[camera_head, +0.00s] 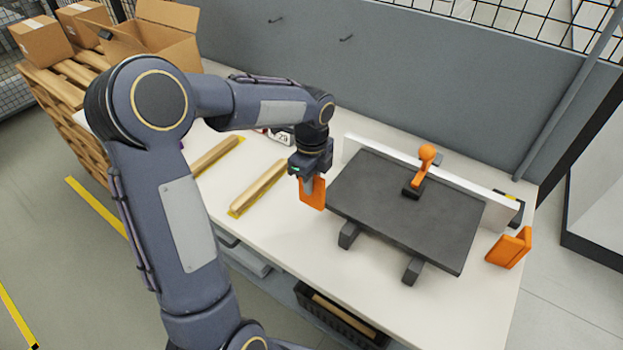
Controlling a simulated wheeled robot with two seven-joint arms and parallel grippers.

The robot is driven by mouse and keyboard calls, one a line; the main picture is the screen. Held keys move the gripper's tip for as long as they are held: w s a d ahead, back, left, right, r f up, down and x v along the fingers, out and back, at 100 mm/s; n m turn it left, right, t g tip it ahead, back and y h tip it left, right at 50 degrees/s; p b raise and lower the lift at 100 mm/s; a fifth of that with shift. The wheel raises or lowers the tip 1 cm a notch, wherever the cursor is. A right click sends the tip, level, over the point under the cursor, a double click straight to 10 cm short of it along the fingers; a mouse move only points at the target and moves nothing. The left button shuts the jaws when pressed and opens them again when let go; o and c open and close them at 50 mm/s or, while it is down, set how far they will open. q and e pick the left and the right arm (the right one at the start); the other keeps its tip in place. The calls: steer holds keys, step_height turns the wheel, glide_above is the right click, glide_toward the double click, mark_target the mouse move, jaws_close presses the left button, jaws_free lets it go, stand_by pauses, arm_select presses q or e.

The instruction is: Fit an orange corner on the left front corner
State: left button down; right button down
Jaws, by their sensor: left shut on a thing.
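A dark rectangular panel (400,212) lies flat on dark supports above the white table. My left gripper (311,182) points down and is shut on an orange corner (316,197). It holds this piece just left of the panel's left front corner. I cannot tell whether the piece touches the panel; part of it is hidden by the fingers. A second orange corner (510,248) stands on the table to the right of the panel, apart from it. My right gripper is not in view.
An orange-handled clamp (423,166) stands on the panel's back part, before a white fence (488,205). A grey wall (400,90) stands behind. The table front is mostly clear.

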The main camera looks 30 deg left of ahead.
mark_target(312, 204)
arm_select(q)
steer(key=shift+f+b, duration=3.45)
steer(key=shift+f, duration=0.8)
steer(key=shift+w+d+r+p, duration=0.1)
steer(key=shift+w+d+p, duration=0.2)
steer(key=shift+w+d, duration=0.2)
steer(key=shift+d, duration=0.1)
